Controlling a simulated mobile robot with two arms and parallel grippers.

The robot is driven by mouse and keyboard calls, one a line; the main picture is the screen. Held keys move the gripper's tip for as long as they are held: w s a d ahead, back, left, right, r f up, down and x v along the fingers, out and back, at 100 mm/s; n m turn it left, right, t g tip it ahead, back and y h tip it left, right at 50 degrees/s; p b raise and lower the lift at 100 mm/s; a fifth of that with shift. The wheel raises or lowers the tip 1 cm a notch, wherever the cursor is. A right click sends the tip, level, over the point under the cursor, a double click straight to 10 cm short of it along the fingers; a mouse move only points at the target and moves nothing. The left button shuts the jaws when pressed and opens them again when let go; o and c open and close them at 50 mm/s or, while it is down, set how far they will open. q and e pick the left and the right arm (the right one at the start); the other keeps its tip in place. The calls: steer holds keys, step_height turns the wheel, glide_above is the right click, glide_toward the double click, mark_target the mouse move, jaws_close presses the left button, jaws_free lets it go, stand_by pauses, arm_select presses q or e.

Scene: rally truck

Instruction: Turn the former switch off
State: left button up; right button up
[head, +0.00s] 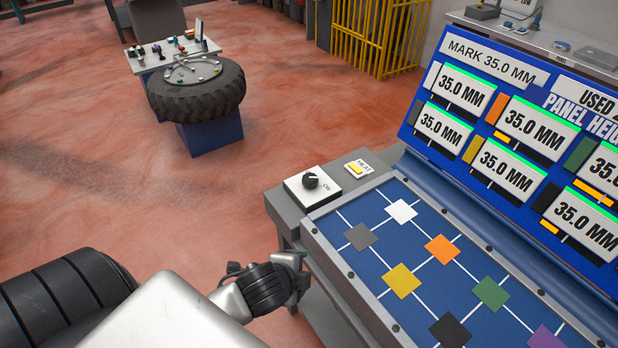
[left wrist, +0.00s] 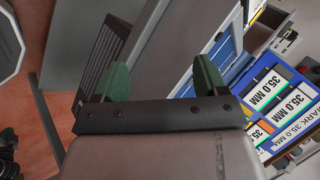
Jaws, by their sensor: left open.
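The switch is a black rotary knob (head: 310,181) on a white plate (head: 302,190) at the near left corner of the blue panel bench in the head view. "ON" is printed to the right of the knob; the knob's exact pointing direction is too small to tell. My left gripper (left wrist: 163,78) is open and empty in the left wrist view, with its two green-padded fingers apart. In the head view its dark wrist is beside the bench's left side, below the knob in the picture and apart from it. The right gripper is not in view.
A "HEAT" plate with a yellow indicator (head: 356,169) is just right of the knob. The blue bench panel (head: 375,208) holds several coloured squares. A display board (head: 470,45) stands behind it with several "35.0 MM" readouts. A tyre (head: 196,97) rests on a blue stand; red floor is clear between.

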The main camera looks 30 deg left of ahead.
arm_select(q)
steer(key=w+a+r+m+t, duration=0.2)
steer(key=w+a+m+t, duration=0.3)
steer(key=w+m, duration=0.55)
steer(key=m+h, duration=0.3)
steer(key=m, duration=1.1)
glide_toward(309, 178)
steer(key=p+x, duration=0.1)
steer(key=x, duration=0.9)
steer(key=shift+f+p, duration=0.1)
steer(key=shift+p, duration=0.25)
steer(key=c, duration=0.9)
